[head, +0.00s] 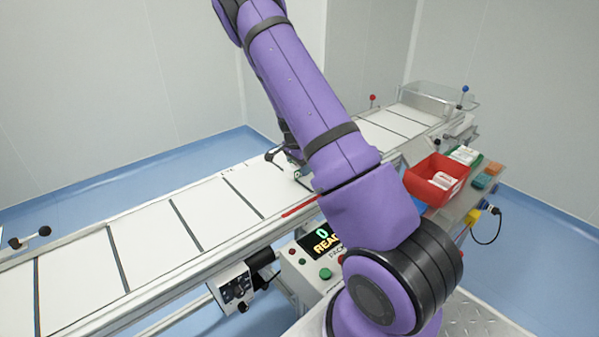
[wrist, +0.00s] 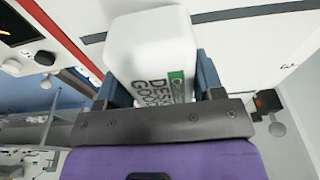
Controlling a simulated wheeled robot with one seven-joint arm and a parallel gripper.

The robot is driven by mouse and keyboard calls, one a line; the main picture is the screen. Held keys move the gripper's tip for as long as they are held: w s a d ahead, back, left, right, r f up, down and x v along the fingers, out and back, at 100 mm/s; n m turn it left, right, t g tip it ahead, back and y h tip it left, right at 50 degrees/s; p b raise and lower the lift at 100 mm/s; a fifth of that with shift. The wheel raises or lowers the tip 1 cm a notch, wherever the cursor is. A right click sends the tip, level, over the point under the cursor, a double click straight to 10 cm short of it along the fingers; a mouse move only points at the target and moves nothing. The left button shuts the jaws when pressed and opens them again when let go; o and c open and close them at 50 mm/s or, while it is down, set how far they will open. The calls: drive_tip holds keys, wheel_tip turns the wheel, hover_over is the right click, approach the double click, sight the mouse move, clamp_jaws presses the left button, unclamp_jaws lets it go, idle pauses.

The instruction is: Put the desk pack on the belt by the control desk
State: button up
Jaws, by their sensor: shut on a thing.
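The desk pack (wrist: 150,50) is a white block with dark lettering and a green label in the wrist view. My gripper (wrist: 158,85) is shut on it, one blue-grey finger on each side. In the head view my purple arm reaches over the belt (head: 215,205), and the pack is mostly or wholly hidden there. The white belt also shows behind the pack in the wrist view (wrist: 245,60); I cannot tell whether the pack touches it. The control desk (head: 318,262), with a lit display and a green button, stands at the belt's near side, partly behind my arm.
A red bin (head: 433,180) with white packs stands on a side shelf at the right, beside green and orange items. A clear cover (head: 432,97) stands at the belt's far end. A black-handled lever (head: 30,238) is at the left. The belt's left stretch is clear.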

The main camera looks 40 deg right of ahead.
drive_tip(key=shift+f, duration=1.25)
drive_tip(key=shift+f, duration=0.1)
drive_tip(key=o, duration=1)
